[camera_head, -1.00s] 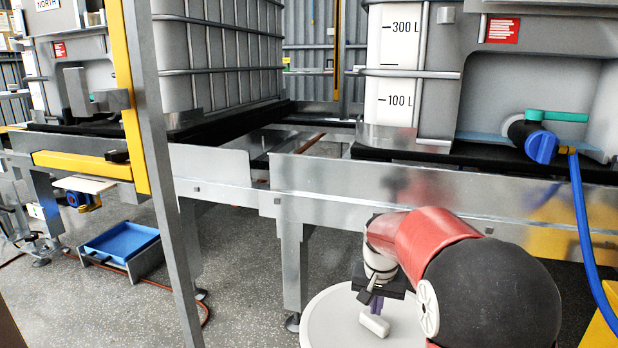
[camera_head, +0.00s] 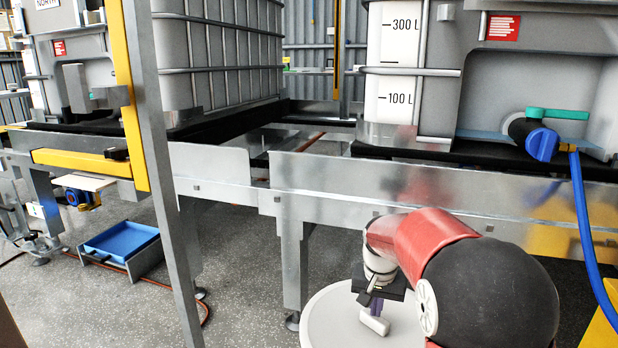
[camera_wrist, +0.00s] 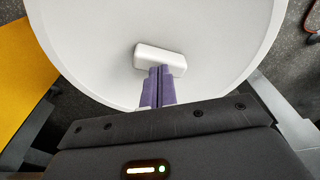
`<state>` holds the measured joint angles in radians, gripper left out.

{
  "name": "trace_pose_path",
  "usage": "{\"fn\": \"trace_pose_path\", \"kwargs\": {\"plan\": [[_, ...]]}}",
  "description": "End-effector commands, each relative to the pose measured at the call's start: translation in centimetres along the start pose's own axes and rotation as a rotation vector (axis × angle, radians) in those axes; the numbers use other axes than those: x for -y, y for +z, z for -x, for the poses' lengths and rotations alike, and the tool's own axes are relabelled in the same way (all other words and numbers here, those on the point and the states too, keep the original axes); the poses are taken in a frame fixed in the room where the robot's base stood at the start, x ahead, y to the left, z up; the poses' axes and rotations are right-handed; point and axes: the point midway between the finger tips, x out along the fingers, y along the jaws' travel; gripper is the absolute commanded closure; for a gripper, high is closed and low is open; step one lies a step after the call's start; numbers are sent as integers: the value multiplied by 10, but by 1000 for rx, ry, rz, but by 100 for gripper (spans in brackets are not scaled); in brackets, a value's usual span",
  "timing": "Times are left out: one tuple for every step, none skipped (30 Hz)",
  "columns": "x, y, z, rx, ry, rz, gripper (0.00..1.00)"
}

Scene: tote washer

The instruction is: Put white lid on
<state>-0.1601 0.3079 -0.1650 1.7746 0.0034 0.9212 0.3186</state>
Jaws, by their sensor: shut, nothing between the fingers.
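The white lid (camera_head: 328,318) is a large round disc with a raised white block handle (camera_head: 374,322). It lies level at the bottom of the head view, in front of the steel frame. In the wrist view the lid (camera_wrist: 95,50) fills most of the picture, with its handle (camera_wrist: 160,58) near the middle. My gripper (camera_head: 377,308) points down at the handle. In the wrist view its purple fingers (camera_wrist: 158,78) are together, with their tips at the handle's near edge. I cannot tell whether they touch it. What lies under the lid is hidden.
A steel conveyor frame (camera_head: 350,195) runs across behind the lid, with a grey tank (camera_head: 435,100) on it. A blue hose (camera_head: 583,230) hangs from a valve at right. A grey post (camera_head: 160,190) stands at left, and a blue tray (camera_head: 122,241) sits on the floor.

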Motion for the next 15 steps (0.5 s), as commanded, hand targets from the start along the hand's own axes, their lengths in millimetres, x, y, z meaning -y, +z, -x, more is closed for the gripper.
{"fn": "trace_pose_path", "kwargs": {"plan": [[0, 0, -2, 0, 0, 0, 100], [0, 0, -3, 0, 0, 0, 100], [0, 1, -4, 0, 0, 0, 100], [0, 1, -5, 0, 0, 0, 100], [0, 1, -6, 0, 0, 0, 100], [0, 1, -6, 0, 0, 0, 100], [0, 1, -7, 0, 0, 0, 100], [0, 1, -8, 0, 0, 0, 100], [0, 1, -8, -1, 0, 0, 100], [0, 1, -7, -1, 0, 0, 100], [0, 1, -7, 0, 0, 0, 100], [0, 1, -7, 0, 0, 0, 100], [0, 1, -7, 0, 0, 0, 100], [0, 1, -7, 0, 0, 0, 100], [0, 1, -7, 0, 0, 0, 100]]}}
